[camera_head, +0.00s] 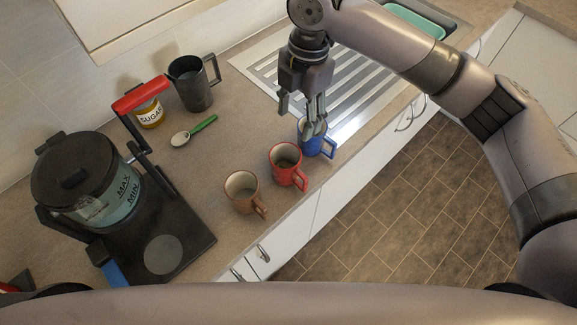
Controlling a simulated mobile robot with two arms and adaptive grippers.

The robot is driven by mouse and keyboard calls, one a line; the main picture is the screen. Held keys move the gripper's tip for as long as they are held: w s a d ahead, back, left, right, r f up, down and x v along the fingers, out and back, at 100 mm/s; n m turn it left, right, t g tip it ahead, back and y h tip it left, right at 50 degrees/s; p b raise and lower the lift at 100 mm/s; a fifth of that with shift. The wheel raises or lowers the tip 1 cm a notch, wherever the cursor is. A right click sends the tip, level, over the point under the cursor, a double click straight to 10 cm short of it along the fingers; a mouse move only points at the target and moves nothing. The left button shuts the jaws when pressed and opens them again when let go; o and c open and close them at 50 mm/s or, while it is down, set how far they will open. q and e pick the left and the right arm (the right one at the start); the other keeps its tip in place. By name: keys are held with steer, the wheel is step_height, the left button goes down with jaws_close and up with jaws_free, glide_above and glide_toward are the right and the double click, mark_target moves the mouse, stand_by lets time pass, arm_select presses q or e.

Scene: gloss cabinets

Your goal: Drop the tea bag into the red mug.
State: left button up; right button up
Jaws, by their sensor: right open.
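The red mug (285,177) stands upright on the counter, between a brown mug (242,196) and a blue mug (325,144). I cannot make out a tea bag. My left gripper is not in view.
A kettle (92,205) with a red handle stands at left on a black base. A sugar jar (150,115), a dark pitcher (191,90) and a green-handled spoon (194,131) are behind the mugs. A ribbed metal drainer (262,68) lies behind my right gripper. The counter's front edge is close to the mugs.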

step_height(320, 180, up, 6)
steer(key=shift+w+d+r, duration=0.15)
steer(key=shift+w+d, duration=0.1)
stand_by(0.5)
